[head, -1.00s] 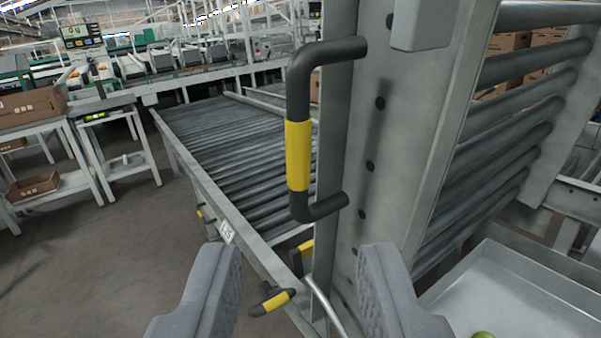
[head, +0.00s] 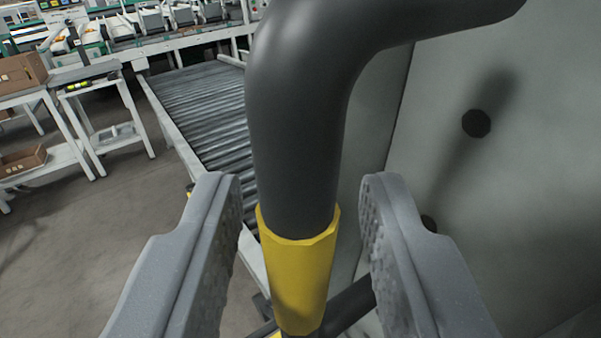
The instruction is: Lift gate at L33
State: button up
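The gate's handle (head: 300,130) is a thick dark bar with a yellow grip sleeve (head: 298,270). It bends at the top toward the grey metal gate panel (head: 440,160) on the right. My gripper (head: 295,215) is open, with one grey finger on each side of the handle. Gaps show between both fingers and the handle, so it is not gripped. The lower end of the handle is out of clear view. The label L33 cannot be read in this view.
A roller conveyor (head: 208,110) runs behind the handle on the left. A white table (head: 100,75) and a shelf with cardboard boxes (head: 20,75) stand at the far left. Concrete floor (head: 90,235) is clear at the lower left.

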jog(key=shift+w, duration=0.15)
grip_shut()
jog(key=shift+m+t, duration=0.6)
jog(key=shift+t, duration=0.1)
jog(key=s+d+p, duration=0.1)
jog(key=s+d+f, duration=0.1)
jog(key=s, duration=0.1)
jog(key=s+d+f+p, duration=0.1)
jog(key=shift+s+p, duration=0.25)
jog(key=shift+p, duration=0.05)
